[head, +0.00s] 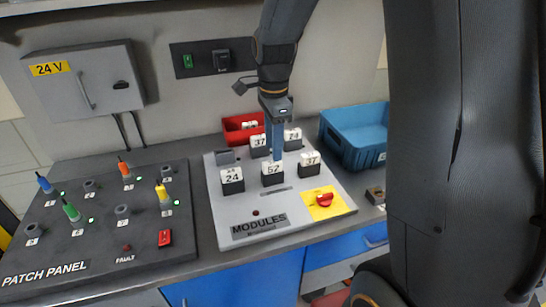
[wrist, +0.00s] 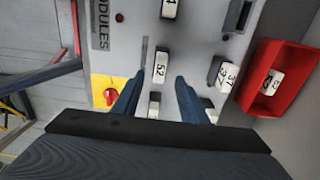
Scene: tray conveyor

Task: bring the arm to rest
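My gripper (head: 277,152) points down over the white modules board (head: 272,222), above the rows of black-and-white numbered modules. In the wrist view its two blue fingers (wrist: 158,88) stand apart, with nothing held between them. Module 52 (head: 272,174) is close by the fingertips in the head view; it also shows just beyond them in the wrist view (wrist: 160,68). I cannot tell the exact height of the fingertips above the modules. My arm comes down from the top of the head view, and a large link of it covers much of the right side.
Around the gripper stand module 24 (head: 232,181), module 74 (head: 293,140) and others. A red bin (head: 232,137) holding a module and a blue crate (head: 340,146) stand behind. A red rotary switch (head: 324,200) is at front right. A patch panel (head: 100,240) with coloured plugs lies left.

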